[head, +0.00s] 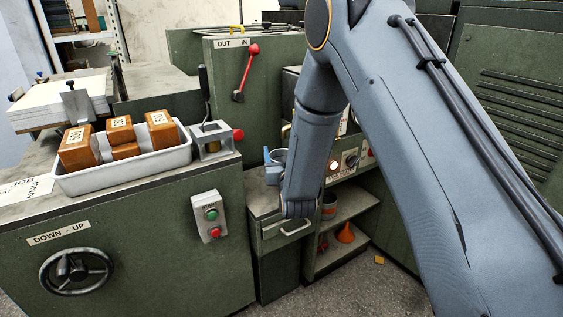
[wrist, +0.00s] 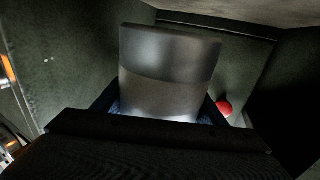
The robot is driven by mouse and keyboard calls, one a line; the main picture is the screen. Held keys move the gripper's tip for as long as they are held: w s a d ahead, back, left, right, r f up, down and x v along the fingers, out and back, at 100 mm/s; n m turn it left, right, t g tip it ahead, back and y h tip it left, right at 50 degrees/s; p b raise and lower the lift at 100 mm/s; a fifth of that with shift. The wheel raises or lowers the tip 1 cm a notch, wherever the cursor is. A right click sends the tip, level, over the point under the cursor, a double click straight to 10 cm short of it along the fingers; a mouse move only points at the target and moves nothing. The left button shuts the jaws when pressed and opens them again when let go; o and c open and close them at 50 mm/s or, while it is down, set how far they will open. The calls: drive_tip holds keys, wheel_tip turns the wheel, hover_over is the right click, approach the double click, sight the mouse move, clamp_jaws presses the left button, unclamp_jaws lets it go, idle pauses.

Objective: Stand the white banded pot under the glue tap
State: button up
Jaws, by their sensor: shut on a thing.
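A two-toned round pot (wrist: 170,60) fills the middle of the wrist view, dark grey above and lighter grey below. The light is dim, so I cannot tell whether it is white. My gripper (wrist: 163,108) is shut on its lower part, with one jaw at each side. The pot's base is hidden behind the gripper body. In the head view my forearm hides most of the gripper area; a bluish part (head: 271,171) shows just left of it, above the drawer cabinet. I cannot make out the glue tap for certain.
A red knob (wrist: 224,108) is close right of the pot, with dark green walls around. In the head view, a drawer cabinet (head: 268,247) and an open shelf (head: 348,207) with an orange funnel (head: 345,233) stand below my arm. A white tray (head: 125,174) of brown blocks is left.

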wheel_tip(320, 180, down, 3)
drive_tip(key=shift+r, duration=0.1)
drive_tip(key=shift+w+f+b, duration=0.2)
drive_tip(key=shift+b, duration=0.1)
drive_tip(key=shift+f, duration=0.15)
drive_tip(key=o, duration=0.9)
drive_tip(key=shift+c, duration=0.2)
